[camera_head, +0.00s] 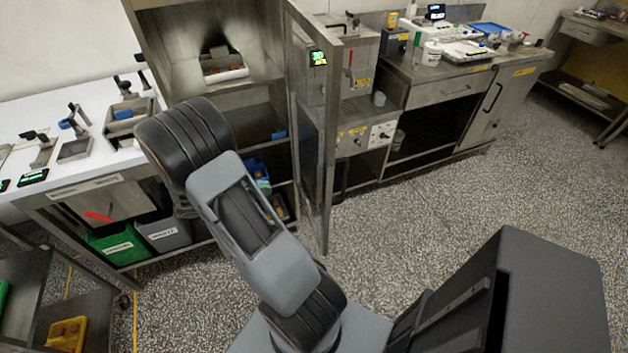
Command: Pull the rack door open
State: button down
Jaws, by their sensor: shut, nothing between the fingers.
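The steel rack (262,92) stands at the back centre, with its front open and its shelves showing. The rack door (312,150) is a tall metal-framed panel at the rack's right side. It stands swung out toward me, seen nearly edge-on, with a small green and yellow display (318,58) near its top. I cannot make out a handle on it. My arm reaches up and left in front of the rack, covering part of its lower shelves. My gripper does not show; the arm's end is hidden behind its own links.
A white tray (224,74) sits on an upper rack shelf. A white-topped bench (60,110) with tools stands left, with a green bin (112,246) and a grey bin (165,234) below. A steel counter (440,72) stands right. The speckled floor (430,210) right of the door is clear.

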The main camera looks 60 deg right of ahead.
jog(key=s+d+h+p, duration=0.1)
jog(key=s+d, duration=0.8)
jog(key=d, duration=0.2)
jog(key=shift+f+n, duration=0.35)
jog(key=shift+n, duration=0.05)
jog(key=shift+d, duration=0.1)
